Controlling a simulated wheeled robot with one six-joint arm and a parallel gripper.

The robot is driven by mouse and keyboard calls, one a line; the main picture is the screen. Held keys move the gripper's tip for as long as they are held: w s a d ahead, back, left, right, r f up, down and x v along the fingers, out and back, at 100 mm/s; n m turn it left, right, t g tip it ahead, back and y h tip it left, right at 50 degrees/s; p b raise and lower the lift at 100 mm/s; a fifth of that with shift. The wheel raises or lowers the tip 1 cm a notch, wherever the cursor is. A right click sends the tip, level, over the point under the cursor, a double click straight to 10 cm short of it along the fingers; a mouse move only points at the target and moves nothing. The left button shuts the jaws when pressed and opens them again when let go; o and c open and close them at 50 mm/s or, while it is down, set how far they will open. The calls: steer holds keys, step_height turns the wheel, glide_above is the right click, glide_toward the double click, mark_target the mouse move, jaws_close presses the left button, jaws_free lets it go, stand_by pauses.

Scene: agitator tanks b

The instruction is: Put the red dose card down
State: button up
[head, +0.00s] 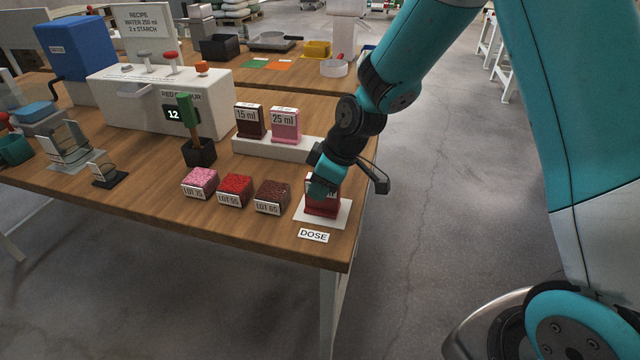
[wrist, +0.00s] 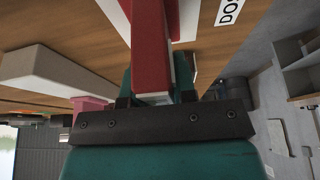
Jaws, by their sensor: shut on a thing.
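The red dose card (head: 323,207) stands upright at the right end of the table, over the white pad behind the DOSE label (head: 313,235). My gripper (head: 326,182) is above it, pointing down, with its fingers at the card's top. In the wrist view the red card (wrist: 152,45) sits between the fingers of my gripper (wrist: 155,98), which is shut on it. The white pad (head: 341,214) shows around the card's base. The card seems to rest on the pad, but I cannot tell if it bears fully on it.
A white rack (head: 262,147) behind holds a dark 15 ml card (head: 250,121) and a pink 25 ml card (head: 286,124). Pink (head: 200,183), red (head: 235,190) and brown (head: 271,197) LOT blocks stand left of the pad. The table's right edge is close by.

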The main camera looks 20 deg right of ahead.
steer(key=shift+f, duration=0.15)
steer(key=o, duration=0.9)
steer(key=shift+o, duration=0.2)
steer(key=shift+r, duration=0.2)
steer(key=v, duration=1.1)
steer(key=s+a+r+m+g, duration=0.1)
steer(key=s+a+r, duration=0.1)
steer(key=s, duration=0.5)
steer(key=s+a+r+m+g, duration=0.1)
steer(key=s+a+r, duration=0.1)
steer(key=s, duration=0.6)
steer(key=s+a+r+m, duration=0.1)
steer(key=s+a+r, duration=0.1)
steer(key=s, duration=0.5)
steer(key=shift+s+a+r+m+g, duration=0.3)
steer(key=shift+a+r+m+g, duration=0.1)
steer(key=shift+a, duration=0.35)
